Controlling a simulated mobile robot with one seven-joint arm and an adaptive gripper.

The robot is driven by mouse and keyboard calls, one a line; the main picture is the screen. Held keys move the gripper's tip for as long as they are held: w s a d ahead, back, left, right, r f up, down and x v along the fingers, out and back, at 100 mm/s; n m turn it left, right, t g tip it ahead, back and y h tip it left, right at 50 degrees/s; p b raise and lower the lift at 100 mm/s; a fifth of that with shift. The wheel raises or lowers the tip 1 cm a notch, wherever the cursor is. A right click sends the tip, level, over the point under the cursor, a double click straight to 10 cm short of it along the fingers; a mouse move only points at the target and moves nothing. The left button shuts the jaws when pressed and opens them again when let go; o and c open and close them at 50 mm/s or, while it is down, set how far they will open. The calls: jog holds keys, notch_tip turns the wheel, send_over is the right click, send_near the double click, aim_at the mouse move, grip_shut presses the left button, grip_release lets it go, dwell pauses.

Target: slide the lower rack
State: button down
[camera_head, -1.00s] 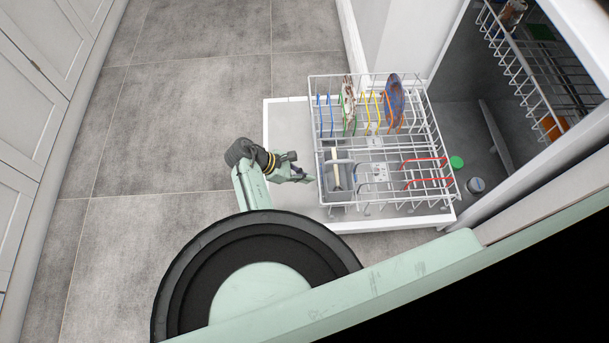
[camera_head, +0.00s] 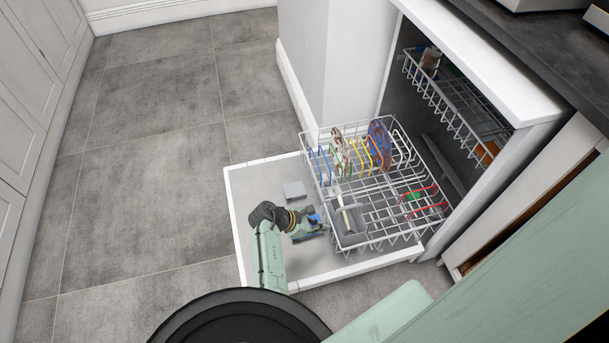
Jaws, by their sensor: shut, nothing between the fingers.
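The lower rack (camera_head: 385,208) is a white wire rack that stands partly out over the lowered dishwasher door (camera_head: 258,200). Its far part reaches into the dishwasher opening. It holds patterned plates (camera_head: 378,143) at the back and a grey basket (camera_head: 349,226) at the near front corner. My gripper (camera_head: 322,229) is shut and empty, low over the door at the rack's left front side, close to the basket. I cannot tell whether its fingertips touch the rack.
The upper rack (camera_head: 455,98) is inside the dishwasher with a few items. A white wall panel (camera_head: 328,70) stands behind the door, and a dark countertop (camera_head: 540,50) is at the upper right. The tiled floor (camera_head: 130,180) at left is clear.

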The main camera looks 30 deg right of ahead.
jog(key=s+d, duration=0.1)
jog(key=d, duration=0.5)
jog(key=s+d+b, duration=0.1)
jog(key=s+d, duration=0.1)
jog(key=d, duration=0.4)
jog(key=s+d, duration=0.2)
jog(key=d, duration=0.4)
jog(key=shift+s+d+f, duration=0.1)
jog(key=shift+s+d, duration=0.15)
jog(key=shift+d, duration=0.15)
jog(key=s+d+b, duration=0.1)
jog(key=d+b, duration=0.1)
jog(key=d, duration=0.3)
jog(key=s+d+b, duration=0.2)
jog(key=d+b, duration=0.1)
jog(key=d, duration=0.3)
jog(key=s+d+b, duration=0.1)
jog(key=d+b, duration=0.1)
jog(key=d, duration=0.4)
jog(key=shift+s+b, duration=0.35)
jog(key=shift+s, duration=0.05)
jog(key=shift+s+d+b, duration=0.25)
jog(key=shift+d+b, duration=0.2)
jog(key=shift+d, duration=0.5)
jog(key=shift+d+r, duration=0.1)
jog(key=shift+r, duration=0.2)
